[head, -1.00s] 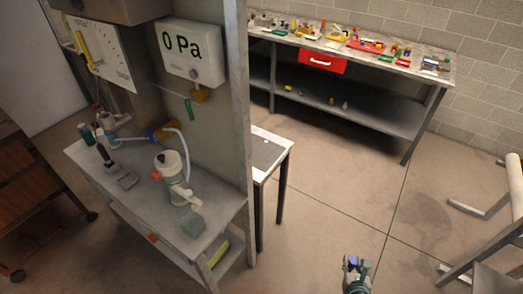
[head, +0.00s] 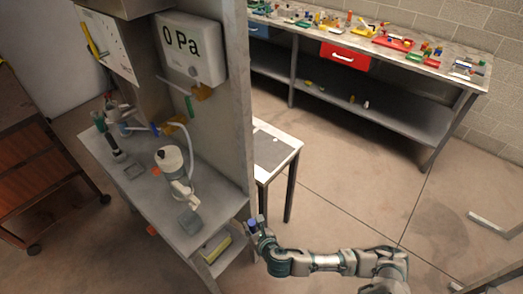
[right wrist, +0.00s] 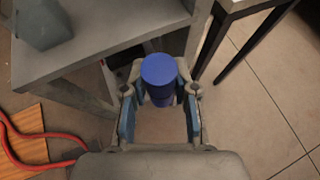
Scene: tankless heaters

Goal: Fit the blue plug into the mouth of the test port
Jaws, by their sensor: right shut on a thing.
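My right gripper (head: 257,231) is shut on the blue plug (head: 251,223), just right of the front corner of the grey workbench (head: 207,219). In the right wrist view the plug (right wrist: 160,72) sits upright between the fingertips of the gripper (right wrist: 160,92), its round blue top toward the camera. A white and grey fitting with a bent spout (head: 173,170) stands on the bench, left of the gripper and apart from it. I cannot tell for sure which fitting is the test port or see its mouth. My left gripper is not in view.
A white hose (head: 188,145) runs over the bench. A small table (head: 280,146) stands behind the panel. A long shelf (head: 380,115) with many small parts is at the back. A red cable (right wrist: 22,150) lies at lower left.

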